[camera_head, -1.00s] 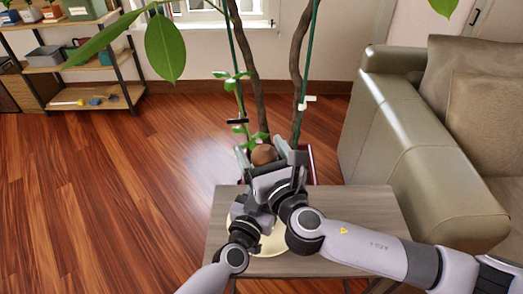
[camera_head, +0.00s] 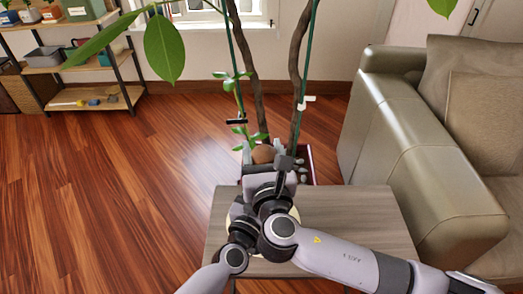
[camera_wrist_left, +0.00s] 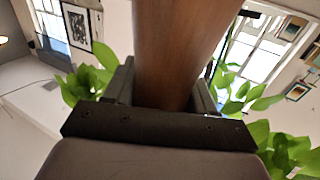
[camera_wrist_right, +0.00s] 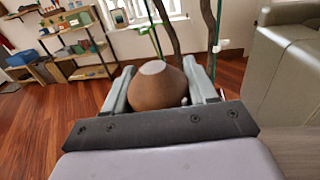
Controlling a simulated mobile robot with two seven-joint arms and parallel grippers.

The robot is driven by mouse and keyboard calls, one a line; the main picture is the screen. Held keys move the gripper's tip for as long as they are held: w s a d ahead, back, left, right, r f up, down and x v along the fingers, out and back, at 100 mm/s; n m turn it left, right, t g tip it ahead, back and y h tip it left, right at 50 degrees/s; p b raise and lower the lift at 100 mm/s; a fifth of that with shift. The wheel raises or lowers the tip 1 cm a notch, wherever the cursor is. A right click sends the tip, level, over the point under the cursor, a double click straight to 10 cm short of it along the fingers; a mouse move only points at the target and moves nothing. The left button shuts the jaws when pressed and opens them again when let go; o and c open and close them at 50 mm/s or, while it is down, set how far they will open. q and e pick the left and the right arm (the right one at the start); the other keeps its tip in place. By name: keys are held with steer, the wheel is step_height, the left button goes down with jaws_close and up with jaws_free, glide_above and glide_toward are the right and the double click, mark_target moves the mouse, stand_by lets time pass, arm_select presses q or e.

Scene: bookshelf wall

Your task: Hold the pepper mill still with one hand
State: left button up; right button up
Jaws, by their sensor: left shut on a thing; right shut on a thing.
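The pepper mill is brown wood. Its rounded top (camera_head: 263,154) shows in the head view; its body is hidden there behind my arms. In the left wrist view the brown body (camera_wrist_left: 183,40) stands between the two fingers of my left gripper (camera_wrist_left: 163,88), which is shut on it. My right gripper (camera_head: 270,160) is shut on the rounded top, with one finger on each side. The right wrist view shows this top (camera_wrist_right: 157,88), with a pale flat spot, between the fingers. My left gripper is mostly hidden in the head view.
A grey-brown wooden table (camera_head: 345,220) lies under my arms, with a pale round thing (camera_head: 292,213) partly covered on it. A potted plant with tall stems (camera_head: 297,80) stands just behind. A sofa (camera_head: 415,150) is at the right. Open floor (camera_head: 110,200) lies left.

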steer(key=m+h, duration=0.1)
steer(key=h, duration=0.1)
steer(key=m+h, duration=0.2)
steer(key=h, duration=0.1)
steer(key=m+h, duration=0.1)
steer(key=h, duration=0.1)
steer(key=shift+d+m+h, duration=0.3)
steer(key=shift+d+m, duration=0.1)
steer(key=shift+g+h, duration=0.3)
steer(key=o, duration=1)
steer(key=shift+o, duration=0.2)
steer(key=v, duration=0.7)
steer(key=shift+s, duration=0.3)
